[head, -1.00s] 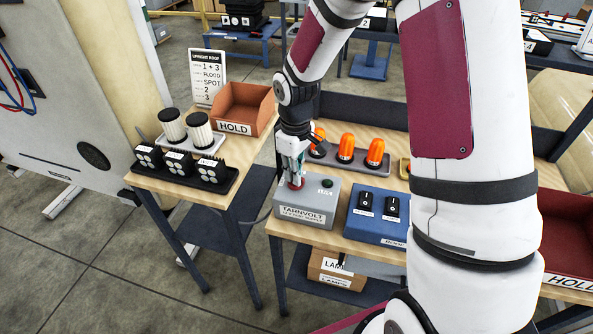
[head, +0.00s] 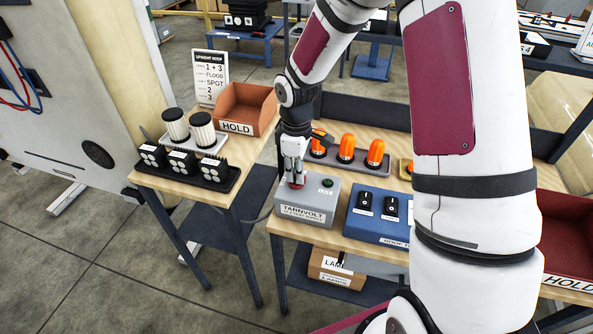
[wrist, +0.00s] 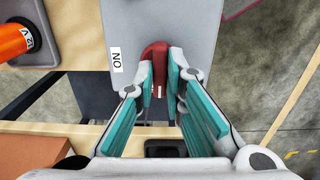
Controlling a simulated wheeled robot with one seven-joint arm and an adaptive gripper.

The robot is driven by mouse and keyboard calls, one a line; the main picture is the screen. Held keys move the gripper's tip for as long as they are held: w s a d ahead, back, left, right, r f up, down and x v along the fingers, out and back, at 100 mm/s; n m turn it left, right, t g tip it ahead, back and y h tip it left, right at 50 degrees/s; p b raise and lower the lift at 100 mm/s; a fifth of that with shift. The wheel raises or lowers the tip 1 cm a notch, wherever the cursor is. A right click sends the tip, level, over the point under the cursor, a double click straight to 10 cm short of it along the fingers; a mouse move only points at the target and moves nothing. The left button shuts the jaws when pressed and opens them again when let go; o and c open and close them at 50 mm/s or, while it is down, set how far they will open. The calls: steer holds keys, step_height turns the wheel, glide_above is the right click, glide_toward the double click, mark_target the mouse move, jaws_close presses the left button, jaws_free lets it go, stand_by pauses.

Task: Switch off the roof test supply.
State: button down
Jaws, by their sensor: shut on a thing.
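The grey supply box marked TARNVOLT (head: 320,199) stands on the front left of the wooden bench. Its red knob (head: 297,183) is on the top, mostly hidden by my gripper (head: 294,176) in the head view. In the wrist view the red knob (wrist: 155,60) sits between the tips of my gripper (wrist: 160,78), which is shut on it from above. A white ON label (wrist: 117,60) lies left of the knob there. A dark green round lamp or button (head: 327,184) is on the box top; I cannot tell whether it is lit.
A blue box (head: 376,228) with two black switches stands just right of the supply box. Orange beacons (head: 346,148) on a tray stand behind. A side bench at left holds black lamp units (head: 182,165), white cylinders and an orange HOLD bin (head: 246,108).

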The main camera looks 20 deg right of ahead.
steer(key=c, duration=1.7)
jaws_free()
steer(key=shift+o, duration=0.2)
steer(key=shift+r, duration=0.15)
step_height(320, 180, up, 12)
steer(key=s+r+m+t+h, duration=0.1)
steer(key=s+r+m+t, duration=0.3)
steer(key=s+r, duration=0.8)
steer(key=s+r+m+t+y, duration=0.1)
steer(key=s+r+m, duration=0.3)
steer(key=s+m, duration=0.3)
steer(key=s, duration=0.4)
steer(key=shift+s+r+t, duration=0.15)
steer(key=shift+s+t, duration=0.15)
